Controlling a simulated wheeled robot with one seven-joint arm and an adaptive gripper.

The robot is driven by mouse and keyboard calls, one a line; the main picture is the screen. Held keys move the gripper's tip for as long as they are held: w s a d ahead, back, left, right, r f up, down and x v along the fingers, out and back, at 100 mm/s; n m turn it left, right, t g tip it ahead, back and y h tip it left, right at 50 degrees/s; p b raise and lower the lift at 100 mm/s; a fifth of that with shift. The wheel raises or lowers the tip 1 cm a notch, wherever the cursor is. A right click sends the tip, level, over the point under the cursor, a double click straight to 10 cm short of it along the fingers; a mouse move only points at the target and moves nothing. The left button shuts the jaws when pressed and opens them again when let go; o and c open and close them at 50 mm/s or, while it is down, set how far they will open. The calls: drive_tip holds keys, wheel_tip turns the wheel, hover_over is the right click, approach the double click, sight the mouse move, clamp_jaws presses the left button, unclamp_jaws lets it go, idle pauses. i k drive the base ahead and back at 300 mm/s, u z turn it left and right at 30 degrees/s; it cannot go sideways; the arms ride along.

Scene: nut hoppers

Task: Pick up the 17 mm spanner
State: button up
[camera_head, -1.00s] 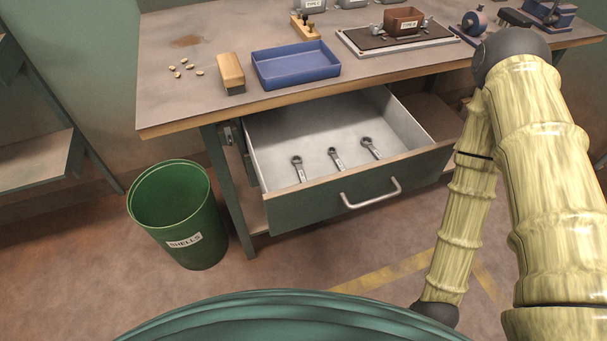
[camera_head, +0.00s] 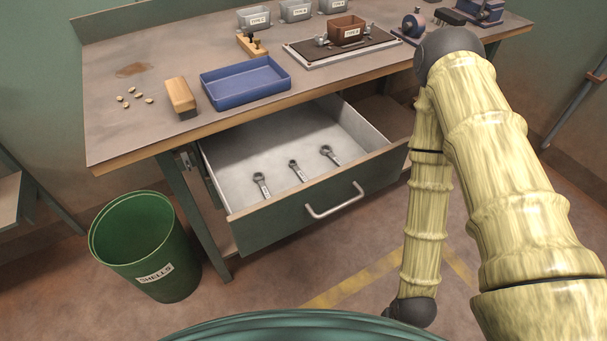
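Three metal spanners lie apart in the open drawer (camera_head: 228,166) under the bench: a left one (camera_head: 261,185), a middle one (camera_head: 297,171) and a right one (camera_head: 330,155). Each has its ring end toward the back of the drawer. Their size marks are too small to read, so I cannot tell which is 17 mm. My arm comes down on the right side of the view, to the right of the drawer. My gripper is not in view.
The drawer's front has a pale handle (camera_head: 335,199). A green shells bin (camera_head: 147,246) stands left of the drawer. On the bench (camera_head: 113,72) are a blue tray (camera_head: 245,82), a wood-topped brush or block (camera_head: 181,96), several nuts, and a brown hopper (camera_head: 346,29) on a plate.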

sight(267, 193)
drive_tip(key=z, duration=0.3)
drive_tip(key=k, duration=0.5)
drive_tip(key=z, duration=0.7)
drive_tip(key=i, duration=0.75)
drive_tip(key=u, duration=1)
